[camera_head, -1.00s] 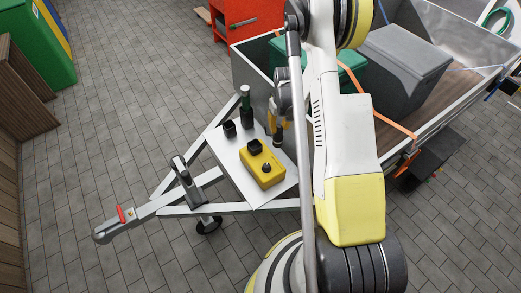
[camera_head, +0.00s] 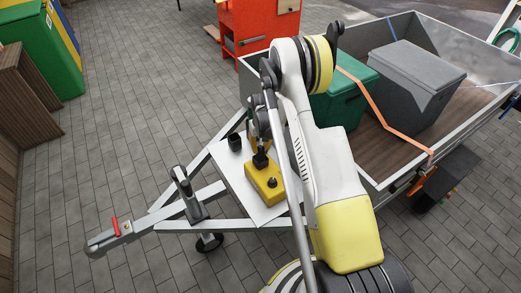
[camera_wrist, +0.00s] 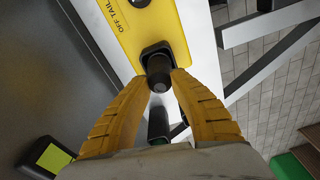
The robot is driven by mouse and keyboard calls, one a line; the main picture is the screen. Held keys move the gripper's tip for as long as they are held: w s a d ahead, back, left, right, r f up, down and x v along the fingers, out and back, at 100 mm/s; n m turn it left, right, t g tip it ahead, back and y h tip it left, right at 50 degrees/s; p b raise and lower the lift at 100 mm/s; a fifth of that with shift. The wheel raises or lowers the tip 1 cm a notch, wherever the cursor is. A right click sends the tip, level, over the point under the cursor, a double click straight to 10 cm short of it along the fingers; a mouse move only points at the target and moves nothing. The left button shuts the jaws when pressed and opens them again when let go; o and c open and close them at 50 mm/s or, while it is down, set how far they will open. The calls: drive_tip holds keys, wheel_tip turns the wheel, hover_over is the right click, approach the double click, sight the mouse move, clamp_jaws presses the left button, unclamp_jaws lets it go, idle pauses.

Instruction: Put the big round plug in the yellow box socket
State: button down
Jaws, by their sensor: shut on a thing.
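The yellow box (camera_head: 268,190) sits on the white plate of the trailer's front frame. Its square black socket (camera_wrist: 156,48) is at the near end of the box in the wrist view. My gripper (camera_wrist: 160,78) has its yellow fingers shut on a round black plug (camera_wrist: 159,70). The plug is lined up with the socket and its far end meets the opening; I cannot tell how deep it sits.
A black square cup (camera_head: 234,142) stands on the plate left of the box. Another dark cylinder (camera_wrist: 158,124) shows behind the fingers. A round black knob (camera_head: 272,183) rises from the box top. The trailer wall (camera_head: 250,80) is close behind.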

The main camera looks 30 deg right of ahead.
drive_tip(key=shift+r, duration=0.1)
drive_tip(key=c, duration=1.2)
unclamp_jaws()
drive_tip(key=s+a+r+t+p, duration=0.1)
drive_tip(key=s+a+r+p, duration=0.15)
drive_tip(key=r, duration=0.85)
drive_tip(key=s+a+r+t+p, duration=0.1)
drive_tip(key=s+a+r, duration=0.25)
drive_tip(key=r, duration=0.85)
drive_tip(key=s+a+r+t+p, duration=0.15)
drive_tip(key=a+r, duration=0.25)
drive_tip(key=r, duration=0.7)
drive_tip(key=s+a+r+n+t, duration=0.1)
drive_tip(key=s+a+r, duration=0.2)
drive_tip(key=s, duration=0.7)
drive_tip(key=s+a+r+t, duration=0.1)
drive_tip(key=s+a+r, duration=0.3)
drive_tip(key=s, duration=0.6)
drive_tip(key=shift+a+n+t, duration=0.35)
drive_tip(key=shift+a+n, duration=0.05)
drive_tip(key=shift+a, duration=0.2)
